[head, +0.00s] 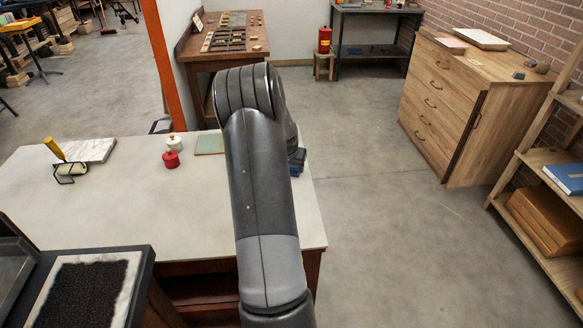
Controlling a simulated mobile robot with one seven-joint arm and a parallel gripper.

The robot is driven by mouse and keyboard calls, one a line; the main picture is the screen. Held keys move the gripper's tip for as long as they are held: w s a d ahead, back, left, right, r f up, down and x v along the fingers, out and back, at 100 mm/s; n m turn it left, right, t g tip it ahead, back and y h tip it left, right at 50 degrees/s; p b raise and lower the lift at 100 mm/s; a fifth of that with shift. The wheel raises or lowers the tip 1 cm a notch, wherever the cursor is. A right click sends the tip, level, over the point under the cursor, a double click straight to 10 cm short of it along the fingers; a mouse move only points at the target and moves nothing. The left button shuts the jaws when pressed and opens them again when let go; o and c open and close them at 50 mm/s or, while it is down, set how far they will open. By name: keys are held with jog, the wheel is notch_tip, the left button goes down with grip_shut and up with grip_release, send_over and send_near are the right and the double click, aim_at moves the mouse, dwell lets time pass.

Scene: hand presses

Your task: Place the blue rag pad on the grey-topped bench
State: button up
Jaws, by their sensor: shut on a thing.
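My gripper (298,156) shows only in part, past the right side of my arm, which hides most of it. It is shut on the blue rag pad (297,170), of which a small dark-blue piece shows. They are at the right edge of the pale grey-topped bench (200,214) with a reddish wood base. I cannot tell whether the pad touches the top. A dark-grey metal bench (377,10) also stands at the back wall.
On the pale bench are a red pot (171,159), a white pot (175,143), a greenish plate (210,143), a pale slab (90,150) and a yellow-handled roller (64,168). A wooden drawer cabinet (450,105) stands right. The floor (380,230) between is clear.

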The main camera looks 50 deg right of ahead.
jog(key=shift+f, duration=0.3)
jog(key=o, duration=1)
jog(key=shift+f, duration=0.1)
